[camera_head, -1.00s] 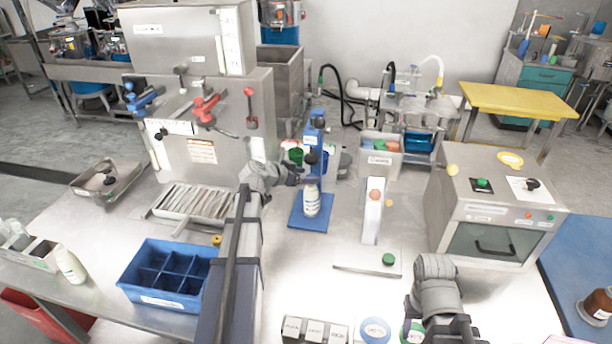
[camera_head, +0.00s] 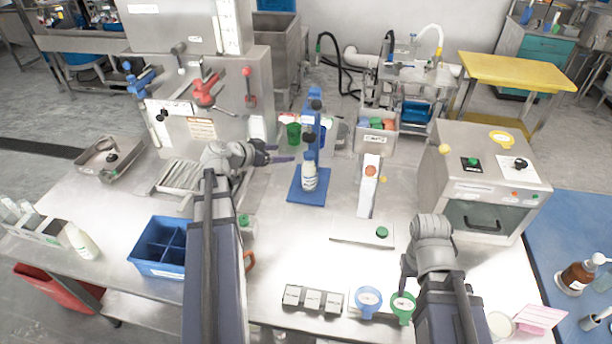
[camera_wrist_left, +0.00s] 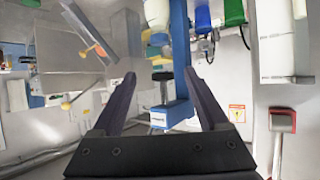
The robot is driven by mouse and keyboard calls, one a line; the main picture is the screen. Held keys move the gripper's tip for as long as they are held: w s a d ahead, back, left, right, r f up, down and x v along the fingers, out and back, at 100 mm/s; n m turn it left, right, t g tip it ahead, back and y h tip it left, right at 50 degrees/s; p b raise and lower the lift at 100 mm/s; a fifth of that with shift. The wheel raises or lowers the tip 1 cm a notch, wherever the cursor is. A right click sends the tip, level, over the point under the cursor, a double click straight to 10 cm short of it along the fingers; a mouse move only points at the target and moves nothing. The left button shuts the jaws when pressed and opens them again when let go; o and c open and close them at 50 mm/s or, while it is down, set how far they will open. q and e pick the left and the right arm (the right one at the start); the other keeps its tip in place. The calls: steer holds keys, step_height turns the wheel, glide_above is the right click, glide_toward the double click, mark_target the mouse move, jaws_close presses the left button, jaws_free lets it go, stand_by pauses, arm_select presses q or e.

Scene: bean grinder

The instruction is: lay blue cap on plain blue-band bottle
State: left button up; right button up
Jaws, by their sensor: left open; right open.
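A white bottle (camera_head: 309,178) with a dark band stands upright on the base plate of a blue stand (camera_head: 306,196). Its top is too small to tell whether a cap lies on it. My left gripper (camera_head: 284,154) is open and empty, its purple fingers left of the stand's post and above the bottle's level in the picture. In the left wrist view the left fingers (camera_wrist_left: 159,74) are apart, with the blue stand (camera_wrist_left: 179,60) beyond them. A grey bin (camera_head: 376,143) holds coloured caps; one at its left looks blue.
A blue divided crate (camera_head: 160,262) and a white bottle (camera_head: 82,242) stand at left. A green-capped bottle (camera_head: 245,224) is beside my left arm. A white sloped device (camera_head: 369,188) and a grey box machine (camera_head: 478,190) stand right. Round blue and green tags lie in front.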

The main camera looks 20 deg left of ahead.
arm_select(q)
steer(key=s+d+f+m+g+h, duration=0.1)
steer(key=s+d+f+g, duration=0.2)
steer(key=d, duration=0.7)
steer(key=s+d+f+g, duration=0.1)
steer(key=d+f+g, duration=0.25)
steer(key=d, duration=0.75)
steer(key=s+d+f+g+y, duration=0.2)
steer(key=s+d+y, duration=0.1)
steer(key=s+d, duration=0.3)
steer(key=s+d+f+n+g+y, duration=0.1)
steer(key=s+d+f+g+y, duration=0.1)
steer(key=s+d, duration=0.5)
steer(key=shift+s+f+g+y, duration=0.4)
steer(key=shift+s+g+y, duration=0.35)
steer(key=shift+s, duration=0.35)
steer(key=shift+r, duration=0.1)
